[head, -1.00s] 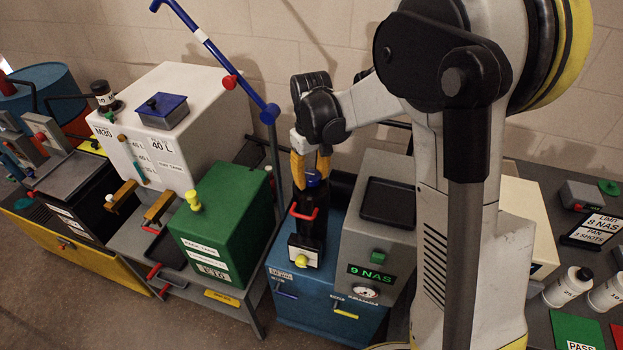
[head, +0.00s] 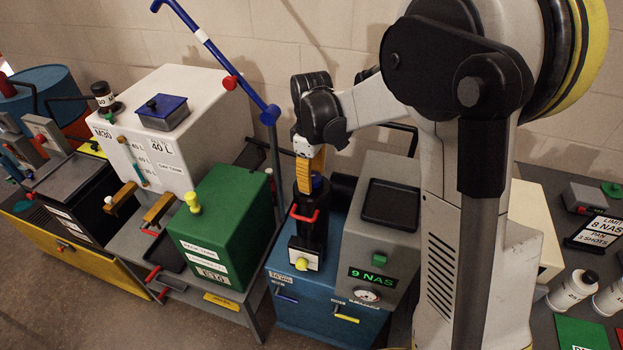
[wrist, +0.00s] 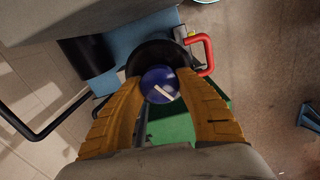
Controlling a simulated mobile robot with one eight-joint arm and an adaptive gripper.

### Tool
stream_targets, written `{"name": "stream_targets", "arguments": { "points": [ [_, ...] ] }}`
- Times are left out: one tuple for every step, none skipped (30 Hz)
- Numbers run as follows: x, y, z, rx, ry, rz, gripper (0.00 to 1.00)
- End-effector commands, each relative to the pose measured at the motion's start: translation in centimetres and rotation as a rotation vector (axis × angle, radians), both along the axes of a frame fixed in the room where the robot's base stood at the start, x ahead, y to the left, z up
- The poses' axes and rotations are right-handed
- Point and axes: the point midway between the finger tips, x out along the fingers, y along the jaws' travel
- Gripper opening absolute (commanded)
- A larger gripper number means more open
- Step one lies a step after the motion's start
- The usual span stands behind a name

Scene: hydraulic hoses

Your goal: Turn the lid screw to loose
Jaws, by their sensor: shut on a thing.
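The lid screw is a round blue knob (wrist: 160,84) with a white line mark on its top, which runs diagonally in the wrist view. It sits on the black lid of an upright black canister (head: 310,222) with a red handle. A bit of the blue knob (head: 317,180) shows beside my fingers in the head view. My gripper (wrist: 163,100) has its two yellow fingers on opposite sides of the knob and is shut on it. In the head view my gripper (head: 310,188) points straight down, and its near finger hides most of the knob.
The red handle (wrist: 204,54) sticks out beside the lid, close to my fingers. A green tank (head: 222,228) stands left of the canister. A grey unit (head: 350,235) with a "9 NAS" display stands right. A blue pole (head: 215,55) leans behind.

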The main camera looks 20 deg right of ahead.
Motion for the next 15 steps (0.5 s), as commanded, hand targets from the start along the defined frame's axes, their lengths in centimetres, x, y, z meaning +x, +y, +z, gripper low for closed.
{"name": "stream_targets", "arguments": {
  "points": [
    [-0.04, 0.02, -0.04, 0.001, 0.001, 0.002, 0.1],
    [-0.03, 0.01, -0.03, 0.001, 0.001, 0.003, 0.1],
    [-0.03, 0.01, -0.03, 0.001, 0.001, 0.003, 0.1],
    [-0.03, 0.01, -0.03, 0.001, 0.001, 0.003, 0.1],
    [-0.03, 0.01, -0.03, 0.001, 0.001, 0.003, 0.1],
    [-0.03, 0.01, -0.03, 0.001, 0.001, 0.003, 0.1],
    [-0.03, 0.01, -0.03, 0.0, 0.0, 0.003, 0.1],
    [-0.03, 0.01, -0.03, 0.0, 0.0, 0.002, 0.1],
    [-0.03, 0.01, -0.03, 0.001, 0.001, 0.002, 0.1],
    [-0.03, 0.01, -0.03, 0.001, 0.001, 0.002, 0.1],
    [-0.03, 0.01, -0.03, 0.001, 0.001, 0.002, 0.49],
    [-0.02, 0.02, -0.03, 0.0, 0.0, 0.002, 0.62],
    [-0.02, 0.02, -0.03, 0.0, 0.0, 0.002, 0.64],
    [-0.01, 0.01, -0.03, 0.0, 0.0, 0.002, 0.64],
    [-0.01, 0.01, -0.03, 0.0, 0.0, 0.002, 0.64]
  ]
}}
